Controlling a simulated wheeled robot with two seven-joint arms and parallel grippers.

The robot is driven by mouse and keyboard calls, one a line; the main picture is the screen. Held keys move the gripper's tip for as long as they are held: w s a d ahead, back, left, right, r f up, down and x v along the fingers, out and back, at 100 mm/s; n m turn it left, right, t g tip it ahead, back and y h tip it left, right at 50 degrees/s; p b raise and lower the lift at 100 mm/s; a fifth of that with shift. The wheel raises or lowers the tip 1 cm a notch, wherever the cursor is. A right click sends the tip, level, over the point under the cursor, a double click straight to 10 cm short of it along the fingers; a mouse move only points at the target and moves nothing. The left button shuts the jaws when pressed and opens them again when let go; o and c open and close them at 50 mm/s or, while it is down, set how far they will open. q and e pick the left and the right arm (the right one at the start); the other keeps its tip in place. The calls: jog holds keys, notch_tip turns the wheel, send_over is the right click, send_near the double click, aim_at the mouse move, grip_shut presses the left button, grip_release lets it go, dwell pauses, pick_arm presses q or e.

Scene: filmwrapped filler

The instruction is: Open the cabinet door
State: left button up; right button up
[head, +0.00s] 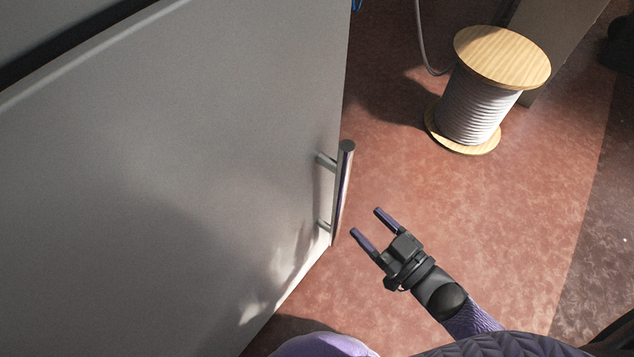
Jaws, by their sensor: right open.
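The cabinet door (180,190) is a large light grey panel that fills the left half of the head view. Its handle (342,195) is an upright metal bar on two short posts near the door's right edge. My right gripper (366,222) is open and empty, to the right of the handle's lower part. Its two fingers point up and left, and a gap shows between them and the bar. My left gripper is not in view. Whether the door stands ajar cannot be told.
A wooden spool (475,115) wound with pale cable stands on the reddish floor (540,190) at the upper right, with a grey cable running up from it. A flat upright panel (560,40) stands behind it.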

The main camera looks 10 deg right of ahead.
aim_at(344, 202)
jog(key=b+x, duration=0.1)
jog(key=x, duration=0.2)
jog(key=b+x, duration=0.1)
jog(key=x, duration=0.2)
jog(key=f+b+x, duration=0.1)
jog(key=x, duration=0.2)
jog(key=shift+w+a+r, duration=0.2)
jog(key=shift+w, duration=0.3)
jog(key=c, duration=0.7)
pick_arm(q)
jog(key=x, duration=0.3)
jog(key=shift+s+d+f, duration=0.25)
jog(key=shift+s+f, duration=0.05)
pick_arm(e)
grip_shut()
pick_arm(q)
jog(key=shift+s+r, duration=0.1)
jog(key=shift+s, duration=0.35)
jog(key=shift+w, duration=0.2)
